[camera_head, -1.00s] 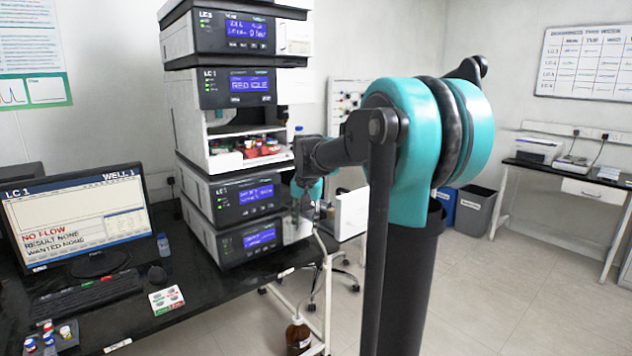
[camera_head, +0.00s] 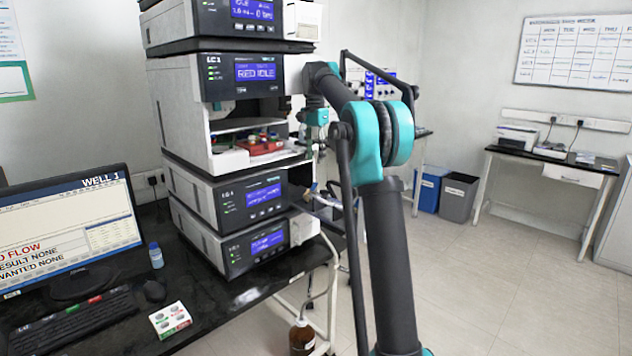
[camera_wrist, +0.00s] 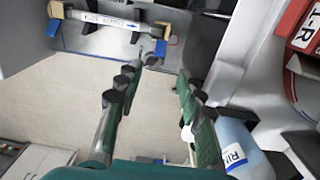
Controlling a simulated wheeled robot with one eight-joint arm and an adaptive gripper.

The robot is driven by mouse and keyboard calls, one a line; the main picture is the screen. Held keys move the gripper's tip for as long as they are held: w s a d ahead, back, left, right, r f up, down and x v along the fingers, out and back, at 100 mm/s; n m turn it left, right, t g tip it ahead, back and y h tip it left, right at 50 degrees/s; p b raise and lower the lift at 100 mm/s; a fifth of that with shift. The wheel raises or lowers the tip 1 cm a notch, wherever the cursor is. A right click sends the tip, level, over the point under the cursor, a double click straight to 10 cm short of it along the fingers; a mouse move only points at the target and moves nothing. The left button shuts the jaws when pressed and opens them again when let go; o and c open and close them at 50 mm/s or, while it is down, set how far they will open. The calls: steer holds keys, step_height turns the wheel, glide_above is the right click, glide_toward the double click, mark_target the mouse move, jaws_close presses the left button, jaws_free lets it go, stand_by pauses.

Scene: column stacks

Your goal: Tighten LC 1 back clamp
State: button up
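The LC 1 stack (camera_head: 183,120) stands on the black bench in the head view. In the wrist view a pale labelled column (camera_wrist: 105,19) lies across the top, with tan end fittings. I cannot tell which one is the back clamp or how tight either is. My gripper (camera_wrist: 166,68) is open and empty, its fingers apart and short of the column. In the head view my gripper (camera_head: 316,148) is beside the stack's right side, small and partly unclear.
A red tray (camera_wrist: 304,35) and a pale blue bottle (camera_wrist: 238,145) are close on the right in the wrist view. A monitor (camera_head: 75,225) stands left on the bench. A brown bottle (camera_head: 302,338) is below the bench edge.

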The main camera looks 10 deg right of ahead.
mark_target(315, 184)
step_height(315, 184, down, 10)
steer(key=shift+r, duration=0.1)
steer(key=shift+c, duration=0.6)
jaws_close()
